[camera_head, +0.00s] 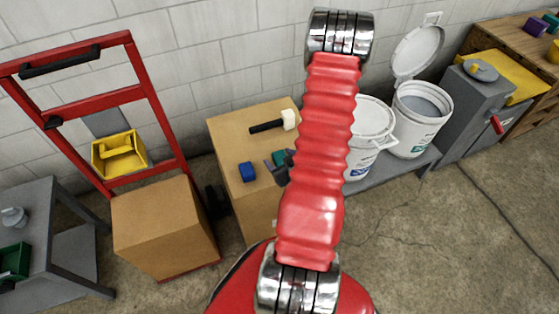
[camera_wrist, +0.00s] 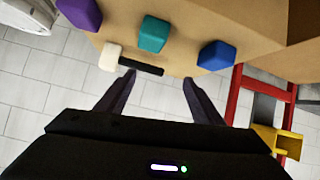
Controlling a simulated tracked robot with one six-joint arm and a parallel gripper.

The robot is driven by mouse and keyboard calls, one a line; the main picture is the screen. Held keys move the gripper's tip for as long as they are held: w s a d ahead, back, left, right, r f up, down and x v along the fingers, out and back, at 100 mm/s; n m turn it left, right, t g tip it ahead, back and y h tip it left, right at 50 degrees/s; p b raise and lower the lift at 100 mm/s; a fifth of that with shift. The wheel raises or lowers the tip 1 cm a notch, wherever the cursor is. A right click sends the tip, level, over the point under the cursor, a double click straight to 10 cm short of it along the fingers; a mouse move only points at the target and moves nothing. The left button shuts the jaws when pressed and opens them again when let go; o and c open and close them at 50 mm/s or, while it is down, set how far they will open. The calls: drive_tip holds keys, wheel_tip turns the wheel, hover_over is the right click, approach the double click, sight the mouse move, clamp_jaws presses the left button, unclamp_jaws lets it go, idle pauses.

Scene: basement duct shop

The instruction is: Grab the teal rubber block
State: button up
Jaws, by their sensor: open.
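The teal rubber block (camera_wrist: 153,34) lies on top of a cardboard box (camera_wrist: 185,18). In the wrist view it is ahead of the fingertips, roughly centred between them, and not between the fingers. In the head view only a part of the teal block (camera_head: 281,156) shows beside my gripper (camera_head: 276,166), which is low over the box top. In the wrist view my gripper (camera_wrist: 160,78) is open and its fingers are empty.
A blue block (camera_wrist: 216,55), a purple block (camera_wrist: 80,13) and a mallet with a pale head (camera_wrist: 110,57) share the box top. White buckets (camera_head: 416,110) stand to the right. A red hand truck (camera_head: 150,95) with a carton (camera_head: 155,220) stands to the left.

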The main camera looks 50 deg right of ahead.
drive_tip(key=m+h, duration=0.1)
drive_tip(key=m, duration=0.1)
approach(280, 158)
drive_tip(key=s+a, duration=0.1)
drive_tip(key=shift+s+a+f+m+t+h, duration=0.15)
drive_tip(key=shift+s+t+h, duration=0.15)
drive_tip(key=shift+s, duration=0.1)
drive_tip(key=shift+s+a+f+m+t+h, duration=0.15)
drive_tip(key=shift+s+f+t+h, duration=0.05)
drive_tip(key=shift+s+t, duration=0.15)
drive_tip(key=x, duration=0.8)
drive_tip(key=shift+w+d+f, duration=0.15)
drive_tip(key=shift+w, duration=0.1)
drive_tip(key=shift+x, duration=2.6)
drive_tip(key=shift+c, duration=0.6)
